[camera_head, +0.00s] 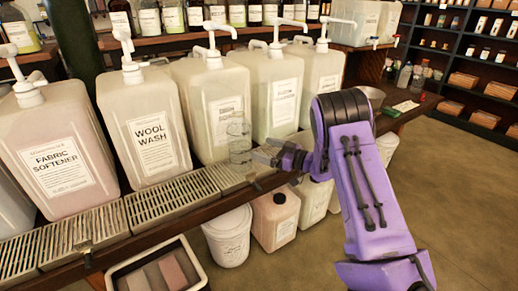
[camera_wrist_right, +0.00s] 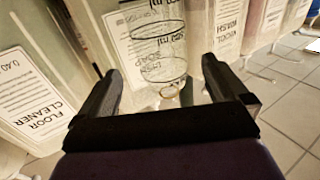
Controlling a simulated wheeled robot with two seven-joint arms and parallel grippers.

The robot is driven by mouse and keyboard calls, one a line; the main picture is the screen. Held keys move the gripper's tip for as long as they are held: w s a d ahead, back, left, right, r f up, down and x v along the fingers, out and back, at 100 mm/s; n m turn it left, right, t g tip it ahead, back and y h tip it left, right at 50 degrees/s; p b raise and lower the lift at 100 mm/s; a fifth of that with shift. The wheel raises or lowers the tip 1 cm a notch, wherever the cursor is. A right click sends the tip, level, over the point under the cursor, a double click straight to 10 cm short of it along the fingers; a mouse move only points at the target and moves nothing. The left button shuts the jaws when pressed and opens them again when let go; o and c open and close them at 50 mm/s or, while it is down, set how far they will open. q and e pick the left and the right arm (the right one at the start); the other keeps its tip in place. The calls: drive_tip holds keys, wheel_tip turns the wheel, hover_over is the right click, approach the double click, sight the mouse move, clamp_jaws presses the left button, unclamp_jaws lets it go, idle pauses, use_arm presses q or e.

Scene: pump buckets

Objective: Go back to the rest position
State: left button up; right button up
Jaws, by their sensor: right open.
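My right gripper (camera_head: 265,151) is open and empty at the front edge of the slatted shelf, with the purple arm coming in from the right. A clear glass jar (camera_head: 239,140) stands upright on the grating just left of its fingertips. In the right wrist view the open fingers (camera_wrist_right: 160,72) point toward the containers, and the jar (camera_wrist_right: 158,45) shows beyond the gap between them. I cannot tell from that view how far apart jar and fingers are. My left gripper is not in view.
Large pump containers line the shelf, including Fabric Softener (camera_head: 62,165) and Wool Wash (camera_head: 150,130). Metal grating (camera_head: 170,196) runs along their front. Below are a white bucket (camera_head: 228,238), a pinkish jug (camera_head: 275,220) and a bin (camera_head: 155,268). Open floor (camera_head: 460,200) lies at right.

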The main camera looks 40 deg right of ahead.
idle(0.5)
drive_tip(key=s+a+f+m+g+h, duration=0.2)
drive_tip(key=s+a+f+m+h, duration=0.1)
drive_tip(key=f, duration=0.4)
drive_tip(key=s+a+f+m+g+h, duration=0.2)
drive_tip(key=s+a+f+m+h, duration=0.15)
drive_tip(key=f, duration=0.25)
drive_tip(key=s+a+f+m+g+h, duration=0.2)
drive_tip(key=s+f+m+h, duration=0.15)
drive_tip(key=f, duration=0.35)
drive_tip(key=s+a+f+g, duration=0.2)
drive_tip(key=s+a+f, duration=0.1)
drive_tip(key=s, duration=0.5)
drive_tip(key=s+a+f+g, duration=0.3)
drive_tip(key=s+a+f, duration=0.1)
drive_tip(key=s, duration=0.4)
drive_tip(key=s+a+f+g+y, duration=0.1)
drive_tip(key=s+a+f+g, duration=0.2)
drive_tip(key=s+a, duration=0.3)
drive_tip(key=shift+s+f, duration=0.5)
drive_tip(key=shift+s, duration=0.65)
